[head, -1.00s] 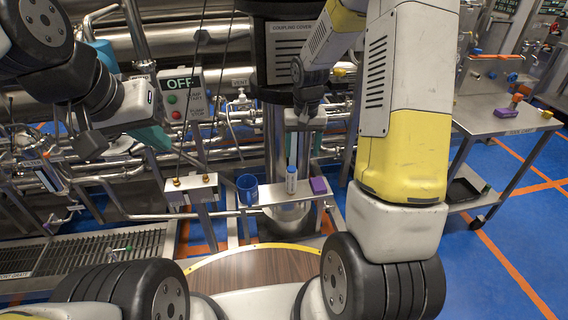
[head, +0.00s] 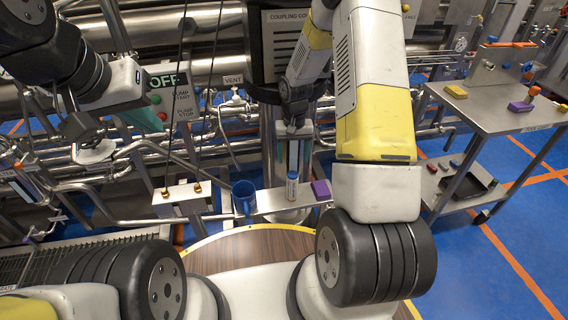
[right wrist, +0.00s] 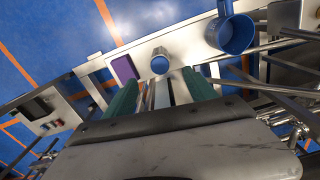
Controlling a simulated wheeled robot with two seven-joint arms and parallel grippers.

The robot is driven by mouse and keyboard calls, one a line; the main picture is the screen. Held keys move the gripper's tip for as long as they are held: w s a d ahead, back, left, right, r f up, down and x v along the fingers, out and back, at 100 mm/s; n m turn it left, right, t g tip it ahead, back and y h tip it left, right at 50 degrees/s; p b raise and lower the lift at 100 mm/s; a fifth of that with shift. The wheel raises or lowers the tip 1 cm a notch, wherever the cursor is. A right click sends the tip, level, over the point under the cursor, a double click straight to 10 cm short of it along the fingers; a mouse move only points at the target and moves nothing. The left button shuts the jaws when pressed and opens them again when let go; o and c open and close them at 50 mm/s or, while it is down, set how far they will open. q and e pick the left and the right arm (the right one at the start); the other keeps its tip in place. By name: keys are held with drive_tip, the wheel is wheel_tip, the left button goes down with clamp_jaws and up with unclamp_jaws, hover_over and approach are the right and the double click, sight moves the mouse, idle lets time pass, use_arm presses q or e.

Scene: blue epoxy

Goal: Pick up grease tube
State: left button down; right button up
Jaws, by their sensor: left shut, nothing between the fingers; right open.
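My left gripper (head: 82,130) is shut and empty at the far left, away from the shelf.
A blue mug (head: 244,198) stands left of the tube, and a purple block (head: 321,190) sits close on its right. Pipes run behind the shelf. A steel cart (head: 490,112) with loose items stands at the right. Blue floor there is clear.

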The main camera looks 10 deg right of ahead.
sight(293, 181)
wheel_tip(293, 181, down, 13)
drive_tip(key=shift+r, duration=0.15)
idle(0.4)
drive_tip(key=c, duration=1.4)
drive_tip(key=shift+r, duration=0.1)
